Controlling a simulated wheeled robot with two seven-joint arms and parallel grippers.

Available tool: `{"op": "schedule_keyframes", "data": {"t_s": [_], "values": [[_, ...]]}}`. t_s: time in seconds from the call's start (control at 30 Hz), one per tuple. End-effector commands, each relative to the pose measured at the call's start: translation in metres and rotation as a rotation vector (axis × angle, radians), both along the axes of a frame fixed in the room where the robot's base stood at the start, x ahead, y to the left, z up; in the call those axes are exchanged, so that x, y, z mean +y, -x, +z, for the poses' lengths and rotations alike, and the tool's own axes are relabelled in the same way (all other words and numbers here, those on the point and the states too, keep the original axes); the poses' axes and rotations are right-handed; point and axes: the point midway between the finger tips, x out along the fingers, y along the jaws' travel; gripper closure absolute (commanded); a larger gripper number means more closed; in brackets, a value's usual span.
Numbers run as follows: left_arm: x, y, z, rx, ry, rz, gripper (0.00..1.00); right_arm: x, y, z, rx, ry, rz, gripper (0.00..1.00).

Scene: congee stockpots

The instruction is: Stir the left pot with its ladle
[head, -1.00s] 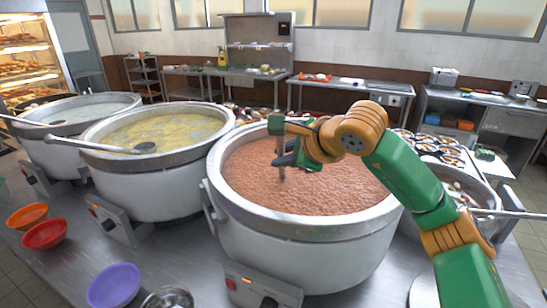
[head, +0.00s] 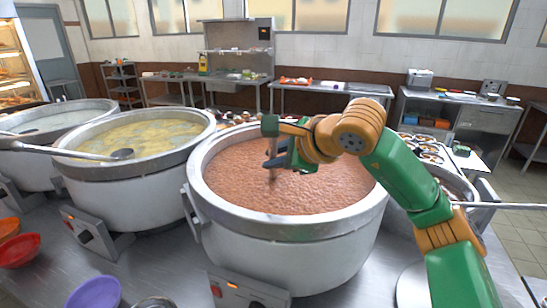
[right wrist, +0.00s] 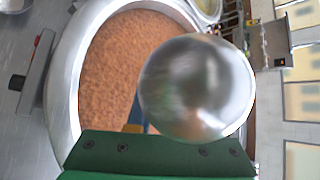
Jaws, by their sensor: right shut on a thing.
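A big steel pot of brown congee (head: 285,228) stands in the middle of the head view. My right gripper (head: 285,155) is over its far inner part, shut on a thin upright metal rod (head: 272,165), seemingly the ladle's handle. The rod's lower end goes into the brown congee (head: 300,195); what lies below the surface is hidden. In the right wrist view a shiny round metal piece (right wrist: 197,88) covers much of the congee; I cannot tell which part of the ladle it is. My left gripper is not in view.
To the left stand a pot of yellow congee (head: 130,180) with a ladle (head: 75,153) across its rim and a pot of pale congee (head: 50,165). At right, another pot (head: 455,185) has a handle sticking out. Red (head: 20,250) and purple (head: 93,293) bowls lie on the front counter.

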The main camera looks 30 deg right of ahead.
Motion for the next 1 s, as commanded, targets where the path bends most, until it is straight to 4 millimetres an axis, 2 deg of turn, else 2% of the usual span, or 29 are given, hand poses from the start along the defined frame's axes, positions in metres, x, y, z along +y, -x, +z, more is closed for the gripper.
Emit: {"op": "schedule_keyframes", "data": {"t_s": [0.17,0.3,1.0], "values": [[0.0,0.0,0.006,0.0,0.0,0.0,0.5,0.0,0.0,0.007,-0.002,0.0,0.0,1.0],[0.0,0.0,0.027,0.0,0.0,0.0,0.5,0.0,0.0,0.03,-0.002,0.0,0.0,1.0],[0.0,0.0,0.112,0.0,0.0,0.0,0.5,0.0,0.0,0.122,-0.003,-0.001,0.0,1.0]]}}
